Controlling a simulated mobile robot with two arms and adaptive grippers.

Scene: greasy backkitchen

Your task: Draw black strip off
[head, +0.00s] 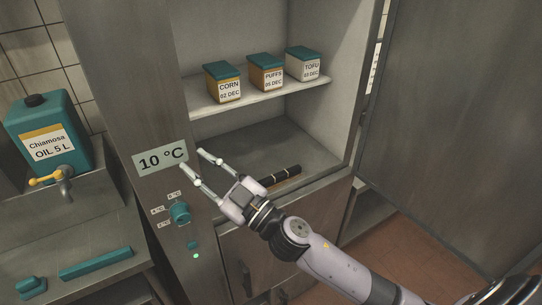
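A short black strip (280,176) with thin light bands lies on the floor of the open cabinet, near its front edge. Its lower left end is close to or behind my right gripper's palm, so I cannot tell whether that end is covered. My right gripper (192,158) reaches in from the lower right, with its two fingers spread apart and nothing between them. Its fingertips are in front of the cabinet's left front, near the 10 °C label (160,158), to the left of the strip. My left gripper is not in view.
Three teal-lidded boxes, corn (223,84), puffs (266,73) and tofu (303,64), stand on the shelf (240,104). The cabinet door (460,120) is open at right. A knob (180,212) is below the label. A teal oil can (48,135) stands left.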

